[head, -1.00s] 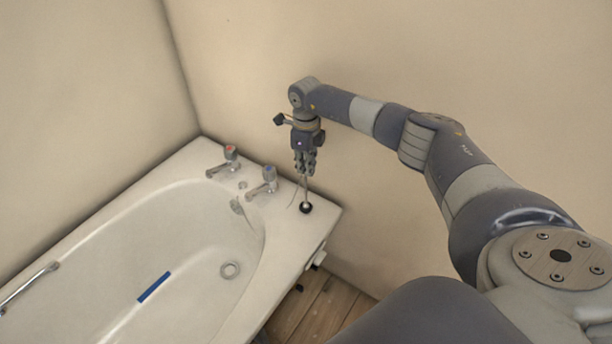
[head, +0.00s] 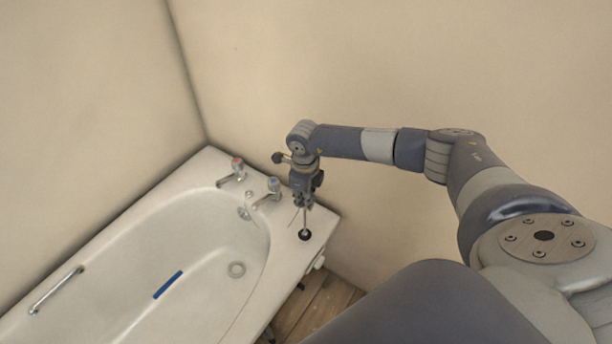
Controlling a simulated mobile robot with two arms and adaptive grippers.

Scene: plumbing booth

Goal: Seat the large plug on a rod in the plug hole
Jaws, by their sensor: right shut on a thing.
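The large plug (head: 305,235) is a black disc on a thin upright rod (head: 305,218). It is at the corner of the bathtub's rim, right of the taps; whether it touches the rim I cannot tell. My right gripper (head: 304,204) points down and is shut on the top of the rod. The plug hole (head: 236,270) is a round ring in the tub floor, near the tap end, and looks uncovered. It lies below and left of the plug in the picture. My left gripper is not in view.
The white bathtub (head: 290,260) has a red-topped tap (head: 236,165) and a blue-topped tap (head: 273,186) close left of my right gripper. A grab rail (head: 56,290) and a blue strip (head: 168,284) are further left. Walls stand behind the tub.

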